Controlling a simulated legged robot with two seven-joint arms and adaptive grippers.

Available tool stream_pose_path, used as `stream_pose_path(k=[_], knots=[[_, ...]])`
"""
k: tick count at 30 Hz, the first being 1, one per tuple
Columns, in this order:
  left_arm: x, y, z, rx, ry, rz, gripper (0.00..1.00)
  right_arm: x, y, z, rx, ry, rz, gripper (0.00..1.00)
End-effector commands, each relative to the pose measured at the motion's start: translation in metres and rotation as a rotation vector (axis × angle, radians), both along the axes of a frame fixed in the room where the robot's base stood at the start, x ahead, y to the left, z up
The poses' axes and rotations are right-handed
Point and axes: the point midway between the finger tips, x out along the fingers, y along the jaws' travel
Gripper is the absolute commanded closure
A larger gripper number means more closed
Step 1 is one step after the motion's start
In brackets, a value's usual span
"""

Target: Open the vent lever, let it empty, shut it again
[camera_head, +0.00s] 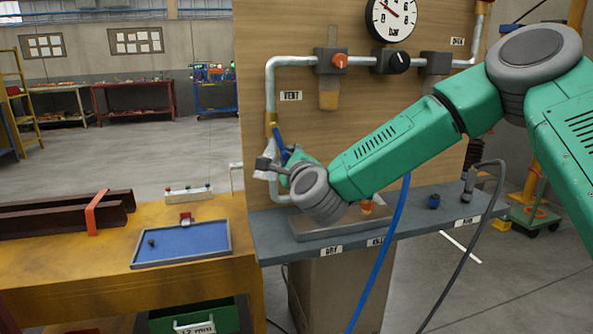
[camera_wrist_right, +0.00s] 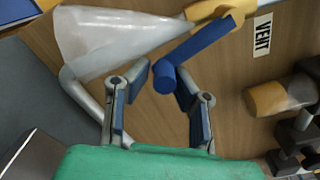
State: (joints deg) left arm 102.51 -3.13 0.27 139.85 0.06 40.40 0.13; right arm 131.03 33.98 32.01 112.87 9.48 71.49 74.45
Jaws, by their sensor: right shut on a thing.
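The blue vent lever (camera_head: 280,144) slants down and right from a brass valve (camera_head: 271,120) on the pipe, below the VENT label (camera_head: 291,96). In the right wrist view the lever (camera_wrist_right: 207,52) runs from the yellow valve body (camera_wrist_right: 222,9) to between the fingers. My right gripper (camera_wrist_right: 164,84) is shut on the lever's end; in the head view it is mostly hidden behind its own wrist. A pale, translucent cone-shaped piece (camera_wrist_right: 115,42) sits beside the valve. The round pressure gauge (camera_head: 391,18) hangs at the top, its needle toward the upper left. My left gripper is not in view.
A grey shelf (camera_head: 262,232) with labels runs under the wooden panel (camera_head: 330,150). A blue hose (camera_head: 385,255) hangs in front. An orange-capped knob (camera_head: 340,61) and a black knob (camera_head: 398,60) sit on the upper pipe. A blue tray (camera_head: 183,263) lies on the yellow bench at left.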

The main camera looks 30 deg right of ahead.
Motion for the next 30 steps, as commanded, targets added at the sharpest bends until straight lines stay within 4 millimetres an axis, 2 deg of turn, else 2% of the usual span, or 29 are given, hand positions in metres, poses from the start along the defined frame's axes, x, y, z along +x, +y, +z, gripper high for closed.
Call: stream_pose_path(k=[1, 3, 12, 20, 30], knots=[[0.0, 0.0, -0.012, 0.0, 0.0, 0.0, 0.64, 0.001, 0.007, 0.001, 0.043, -0.025, 0.009, 1.0], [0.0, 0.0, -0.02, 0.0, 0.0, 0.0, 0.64, 0.002, 0.011, 0.0, 0.1, -0.04, 0.009, 1.0], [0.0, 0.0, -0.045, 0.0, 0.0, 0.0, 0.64, 0.005, 0.02, 0.003, 0.293, -0.091, 0.005, 1.0], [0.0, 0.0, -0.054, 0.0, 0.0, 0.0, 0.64, 0.006, 0.024, 0.006, 0.377, -0.113, 0.004, 1.0], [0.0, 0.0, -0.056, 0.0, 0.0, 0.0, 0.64, 0.006, 0.026, 0.008, 0.396, -0.118, 0.004, 1.0]])
